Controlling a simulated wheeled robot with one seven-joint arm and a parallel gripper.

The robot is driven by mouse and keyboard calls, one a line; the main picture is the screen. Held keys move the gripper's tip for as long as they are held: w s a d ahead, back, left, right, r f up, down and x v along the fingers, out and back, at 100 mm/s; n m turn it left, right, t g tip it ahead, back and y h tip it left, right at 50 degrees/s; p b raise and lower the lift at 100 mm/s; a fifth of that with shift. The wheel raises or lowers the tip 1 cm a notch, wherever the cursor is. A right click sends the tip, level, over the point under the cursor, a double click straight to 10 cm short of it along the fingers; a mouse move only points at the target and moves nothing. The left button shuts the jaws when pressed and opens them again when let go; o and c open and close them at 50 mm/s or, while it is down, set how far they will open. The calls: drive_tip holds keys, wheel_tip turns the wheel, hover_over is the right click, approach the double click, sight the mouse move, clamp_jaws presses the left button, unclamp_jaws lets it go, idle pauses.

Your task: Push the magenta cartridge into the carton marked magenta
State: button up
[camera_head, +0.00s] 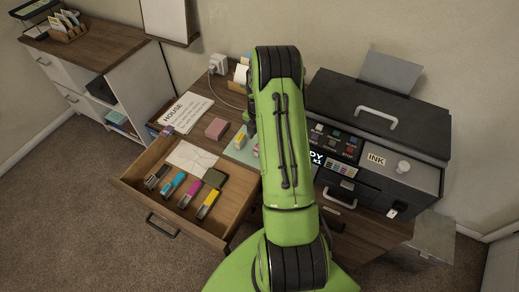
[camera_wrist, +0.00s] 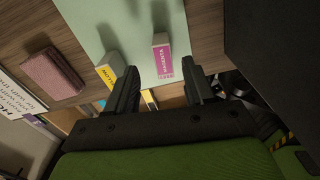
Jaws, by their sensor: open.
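The magenta cartridge (camera_head: 191,192) lies in the open drawer, between a cyan and a yellow cartridge. The carton marked magenta (camera_wrist: 163,58), white with a magenta label, stands on the pale green blotter (camera_wrist: 118,22) in the wrist view. My gripper (camera_wrist: 159,70) is open, its two fingers apart. In the wrist view the magenta carton's labelled end appears between the fingertips; whether they touch it I cannot tell. In the head view my arm hides the gripper and most of the blotter. A yellow-labelled carton (camera_wrist: 109,68) is close beside the left finger.
A dusty pink block (camera_head: 217,128) and a HOUSE sign (camera_head: 183,112) lie on the desk to the left. A large dark printer (camera_head: 375,125) stands close on the right.

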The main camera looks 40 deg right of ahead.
drive_tip(key=f, duration=0.3)
drive_tip(key=f+b, duration=0.1)
drive_tip(key=f, duration=0.1)
drive_tip(key=shift+s+f, duration=0.1)
drive_tip(key=shift+s, duration=0.15)
clamp_jaws()
